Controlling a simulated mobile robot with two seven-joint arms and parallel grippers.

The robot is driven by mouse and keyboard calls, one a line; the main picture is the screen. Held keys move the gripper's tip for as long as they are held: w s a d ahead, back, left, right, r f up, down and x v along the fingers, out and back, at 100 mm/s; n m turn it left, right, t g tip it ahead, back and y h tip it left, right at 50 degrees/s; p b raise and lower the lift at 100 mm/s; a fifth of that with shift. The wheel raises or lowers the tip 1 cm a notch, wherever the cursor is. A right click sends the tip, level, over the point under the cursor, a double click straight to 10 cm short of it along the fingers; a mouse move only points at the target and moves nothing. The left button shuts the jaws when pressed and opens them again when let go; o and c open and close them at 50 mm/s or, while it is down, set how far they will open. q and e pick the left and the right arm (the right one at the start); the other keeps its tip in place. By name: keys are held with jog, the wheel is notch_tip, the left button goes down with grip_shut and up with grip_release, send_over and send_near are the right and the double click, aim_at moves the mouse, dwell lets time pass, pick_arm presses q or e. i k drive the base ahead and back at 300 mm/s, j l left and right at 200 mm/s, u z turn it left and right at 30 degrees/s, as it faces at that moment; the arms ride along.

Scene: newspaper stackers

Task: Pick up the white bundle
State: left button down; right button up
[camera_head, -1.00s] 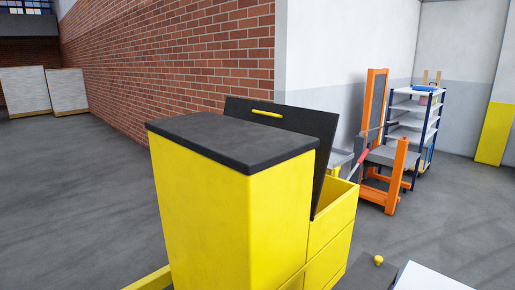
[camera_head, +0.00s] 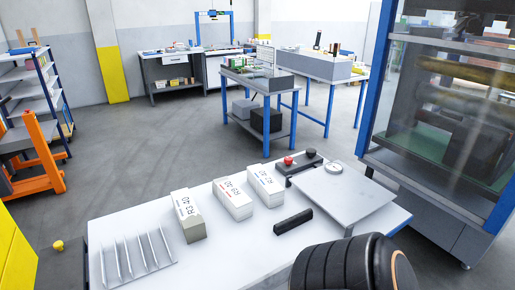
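Three block-shaped bundles with printed labels stand in a slanted row on the white worktable (camera_head: 235,255). The left bundle (camera_head: 188,216) has a pale top and greyish-beige sides. The middle bundle (camera_head: 233,200) and the right bundle (camera_head: 265,186) look white, with small red marks on their labels. They stand apart from each other, and nothing is holding them. Neither of my grippers shows in this view.
A rack with upright fins (camera_head: 137,258) is at the table's left. A black bar (camera_head: 293,222), a flat grey plate (camera_head: 345,203) with a dial and a box with a red button (camera_head: 289,161) lie right. A blue-framed glass machine (camera_head: 440,120) stands at the right.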

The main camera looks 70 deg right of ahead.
aim_at(238, 204)
jog(key=z, duration=1.9)
jog(key=k+u, duration=0.1)
jog(key=u, duration=0.4)
